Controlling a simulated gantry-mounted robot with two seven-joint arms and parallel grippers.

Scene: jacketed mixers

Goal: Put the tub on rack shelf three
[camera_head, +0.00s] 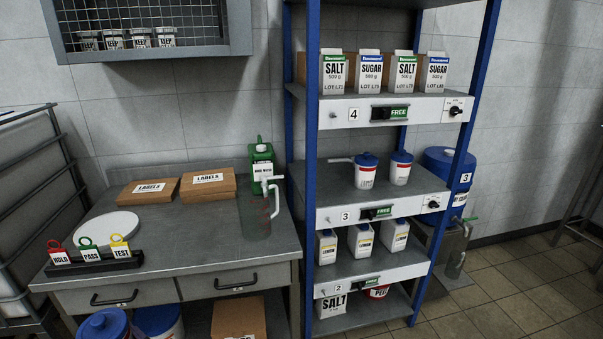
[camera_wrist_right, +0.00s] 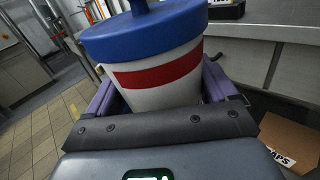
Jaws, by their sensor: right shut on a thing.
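My right gripper (camera_wrist_right: 158,88) is shut on a white tub (camera_wrist_right: 160,94) with a blue lid and a red band, in the right wrist view. Its purple fingers lie on either side of the tub; the tub's top is cut off by the picture edge. Neither gripper shows in the head view. Rack shelf three (camera_head: 335,193), with a 3 on its front strip (camera_head: 346,215), is the middle shelf of the blue-posted rack. Two similar blue-lidded tubs, one left (camera_head: 366,172) and one right (camera_head: 400,169), stand on it. Its left part is bare.
Salt and sugar cartons (camera_head: 370,73) fill the shelf marked 4 above. White containers (camera_head: 361,240) stand on the shelf marked 2 below. The wrist view shows a cardboard box (camera_wrist_right: 291,138) at lower right.

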